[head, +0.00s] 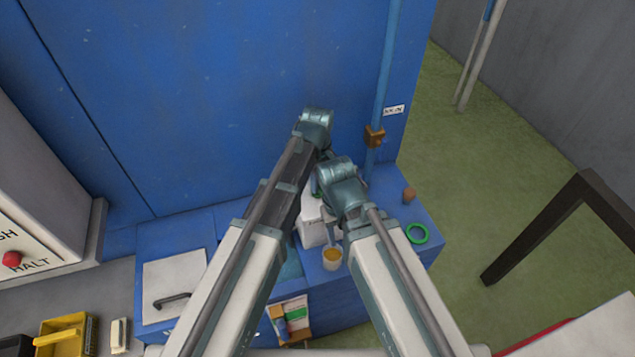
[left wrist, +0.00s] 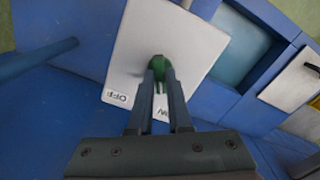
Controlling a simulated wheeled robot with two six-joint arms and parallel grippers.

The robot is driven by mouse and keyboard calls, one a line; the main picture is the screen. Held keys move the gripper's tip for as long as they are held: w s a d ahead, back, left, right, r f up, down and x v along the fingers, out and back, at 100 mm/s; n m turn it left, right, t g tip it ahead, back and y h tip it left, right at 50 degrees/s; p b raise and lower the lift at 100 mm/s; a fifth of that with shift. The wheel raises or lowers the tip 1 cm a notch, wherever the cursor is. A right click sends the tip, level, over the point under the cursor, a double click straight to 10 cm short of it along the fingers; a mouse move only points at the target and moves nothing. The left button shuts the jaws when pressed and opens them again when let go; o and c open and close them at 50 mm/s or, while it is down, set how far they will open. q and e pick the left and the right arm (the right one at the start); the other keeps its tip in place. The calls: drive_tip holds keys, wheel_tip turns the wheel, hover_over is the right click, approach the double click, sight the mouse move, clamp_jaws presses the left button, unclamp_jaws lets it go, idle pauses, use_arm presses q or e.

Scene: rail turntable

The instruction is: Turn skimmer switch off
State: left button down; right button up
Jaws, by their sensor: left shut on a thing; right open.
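The skimmer switch shows in the left wrist view as a white plate (left wrist: 200,45) with a green knob (left wrist: 158,62) at its middle. The printed OFF label (left wrist: 117,97) and a partly covered ON label (left wrist: 168,116) sit upside down at the near edge. My left gripper (left wrist: 160,75) is shut on the green knob. In the head view the white switch box (head: 311,234) stands on the blue bench, and my arms cover most of it. My right gripper (head: 329,222) is open and empty beside the box, partly hidden by its wrist.
A cup with orange-yellow contents (head: 332,260) stands close to the right gripper. A green ring (head: 417,234) and a small brown object (head: 409,195) lie at the bench's right. A blue pipe with a brass valve (head: 375,136) rises behind. A white lid with a handle (head: 172,285) is left.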

use_arm(q)
drive_tip(key=m, duration=0.5)
drive_tip(key=shift+m, duration=0.4)
drive_tip(key=m, duration=0.5)
drive_tip(key=shift+m, duration=0.7)
drive_tip(key=c, duration=0.8)
unclamp_jaws()
drive_tip(key=shift+c, duration=0.2)
